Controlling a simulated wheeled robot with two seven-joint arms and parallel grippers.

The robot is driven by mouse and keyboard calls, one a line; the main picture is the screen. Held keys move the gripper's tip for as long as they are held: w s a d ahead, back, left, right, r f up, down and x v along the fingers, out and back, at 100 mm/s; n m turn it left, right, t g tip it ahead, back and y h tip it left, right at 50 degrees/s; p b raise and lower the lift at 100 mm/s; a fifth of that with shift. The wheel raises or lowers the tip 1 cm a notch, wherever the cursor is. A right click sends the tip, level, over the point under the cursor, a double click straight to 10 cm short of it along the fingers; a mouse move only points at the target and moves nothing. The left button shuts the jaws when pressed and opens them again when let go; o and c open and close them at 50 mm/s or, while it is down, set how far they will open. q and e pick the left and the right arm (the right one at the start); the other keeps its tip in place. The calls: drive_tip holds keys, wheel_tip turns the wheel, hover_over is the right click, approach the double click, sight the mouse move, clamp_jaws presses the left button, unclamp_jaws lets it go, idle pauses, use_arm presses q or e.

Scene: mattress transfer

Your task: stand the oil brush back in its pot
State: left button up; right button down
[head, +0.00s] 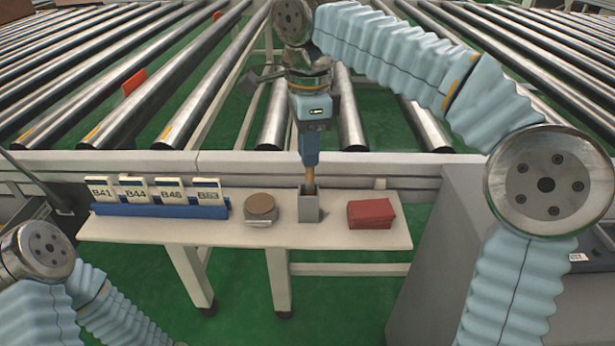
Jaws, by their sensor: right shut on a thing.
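The pot (309,207) is a small grey square holder near the middle of the narrow white table. The oil brush (310,177) shows as a short brown piece between my right gripper and the pot. My right gripper (310,163) points straight down above the pot and is shut on the brush. The brush is upright and its lower end is at or inside the pot's mouth; the pot's front wall hides how deep it sits. My left arm is at the lower left, and its gripper is out of the picture.
On the white table (350,236) stand a blue rack (160,211) of number cards at the left, a round brown-topped tin (260,208) left of the pot, and a red block (371,213) to its right. Steel rollers (215,80) lie behind. A grey cabinet (430,270) stands at the right.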

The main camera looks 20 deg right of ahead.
sight(309, 188)
drive_tip(key=shift+f+b, duration=0.45)
drive_tip(key=shift+f, duration=1.65)
drive_tip(key=shift+f, duration=0.15)
drive_tip(key=c, duration=1.1)
unclamp_jaws()
wheel_tip(309, 188, up, 11)
drive_tip(key=p, duration=0.3)
drive_tip(key=shift+a+r, duration=0.1)
drive_tip(key=shift+r, duration=0.55)
